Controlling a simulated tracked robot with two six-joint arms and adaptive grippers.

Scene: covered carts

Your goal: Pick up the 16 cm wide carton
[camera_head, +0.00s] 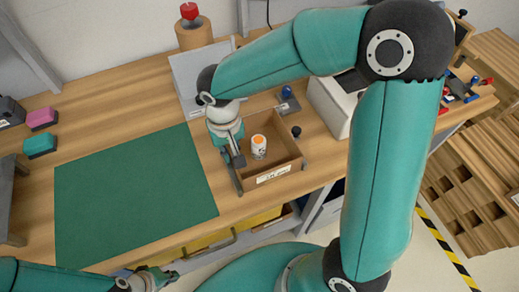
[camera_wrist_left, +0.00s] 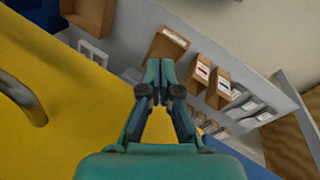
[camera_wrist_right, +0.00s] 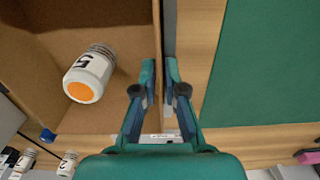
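An open brown carton (camera_head: 287,157) with a white label on its front stands on the wooden bench. A white bottle (camera_head: 259,147) with an orange cap is inside it; the bottle also shows in the right wrist view (camera_wrist_right: 89,73). My right gripper (camera_head: 236,163) is at the carton's left wall. In the right wrist view its fingers (camera_wrist_right: 160,82) lie on either side of the wall (camera_wrist_right: 157,30), close together, and look shut on it. My left gripper (camera_head: 160,278) is low in front of the bench, empty; in the left wrist view its fingertips (camera_wrist_left: 160,75) meet.
A green mat (camera_head: 135,195) lies left of the carton. A pink block (camera_head: 42,118) and a teal block (camera_head: 40,145) are at the far left. A white box (camera_head: 330,105) stands to the right of the carton. Yellow bins (camera_head: 225,232) are under the bench front.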

